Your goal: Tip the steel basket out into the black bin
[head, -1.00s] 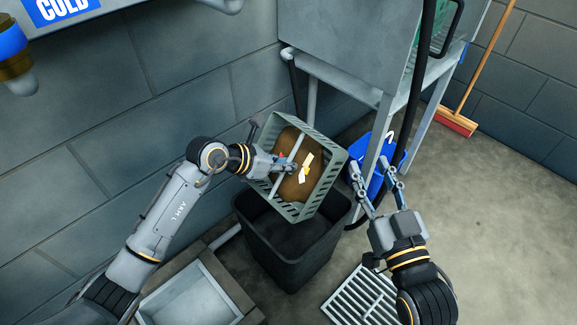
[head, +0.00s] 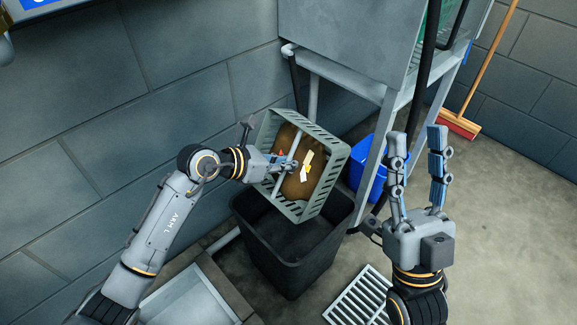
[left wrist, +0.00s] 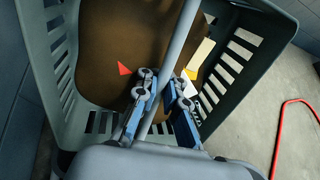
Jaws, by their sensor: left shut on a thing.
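The steel basket (head: 331,180) is a grey-green slotted basket with a bar across it, tilted above the black bin (head: 262,240). Brown matter (head: 290,160) with white, yellow and red scraps lies inside it. My left gripper (head: 287,164) is shut on the basket's bar, and the left wrist view shows the fingers around the bar (left wrist: 178,60). The bin stands on the floor below the basket, and the part of its inside that shows looks dark and empty. My right gripper (head: 418,165) is open and empty, to the right of the basket and apart from it.
A steel sink unit (head: 340,35) on legs stands behind the bin. A blue bucket (head: 368,165) is under it. A floor grate (head: 358,298) lies in front right of the bin. A broom (head: 460,125) leans at the back right.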

